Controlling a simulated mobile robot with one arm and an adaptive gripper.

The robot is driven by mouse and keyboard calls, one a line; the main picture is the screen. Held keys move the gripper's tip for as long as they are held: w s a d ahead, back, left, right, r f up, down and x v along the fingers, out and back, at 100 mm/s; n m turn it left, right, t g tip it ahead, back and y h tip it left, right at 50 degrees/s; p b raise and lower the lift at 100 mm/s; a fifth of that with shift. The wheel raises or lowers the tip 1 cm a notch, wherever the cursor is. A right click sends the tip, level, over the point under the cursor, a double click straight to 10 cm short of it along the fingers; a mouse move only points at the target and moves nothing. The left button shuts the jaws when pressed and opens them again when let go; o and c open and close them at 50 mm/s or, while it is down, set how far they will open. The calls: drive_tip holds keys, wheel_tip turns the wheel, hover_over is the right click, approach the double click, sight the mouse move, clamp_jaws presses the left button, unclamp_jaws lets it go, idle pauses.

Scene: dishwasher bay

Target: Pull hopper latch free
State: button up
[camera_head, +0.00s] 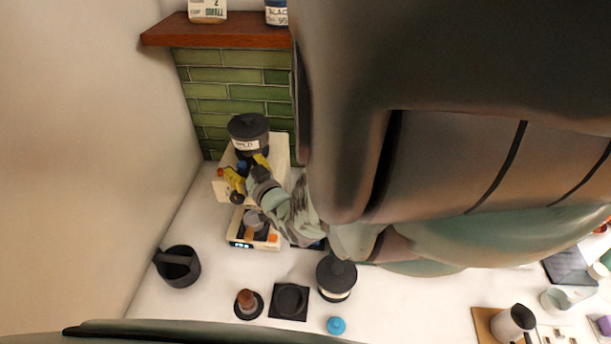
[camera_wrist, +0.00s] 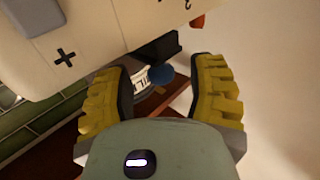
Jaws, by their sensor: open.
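A cream machine (camera_head: 272,152) stands against the green tiles, with a dark lidded hopper (camera_head: 248,128) bearing a white label on top. Its front, with a plus mark, also shows in the wrist view (camera_wrist: 75,40). My gripper (camera_head: 248,173) is open at the machine's front below the hopper, its yellow fingers spread. In the wrist view, a blue round knob (camera_wrist: 160,74) and a black part (camera_wrist: 152,52) appear between and beyond the fingertips. A red knob (camera_wrist: 197,21) is above the right finger. Which of these is the latch I cannot tell. Nothing is clearly held.
A small scale (camera_head: 240,243) with a cup (camera_head: 255,221) on it stands below my gripper. A black bin (camera_head: 178,266), a tamper (camera_head: 247,302), a dark mat (camera_head: 289,300) and a black canister (camera_head: 336,278) stand on the white counter. A wooden shelf (camera_head: 215,35) is above the tiles.

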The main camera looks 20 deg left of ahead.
drive_tip(key=shift+w+a, duration=0.3)
drive_tip(key=shift+a, duration=0.3)
clamp_jaws()
idle(0.3)
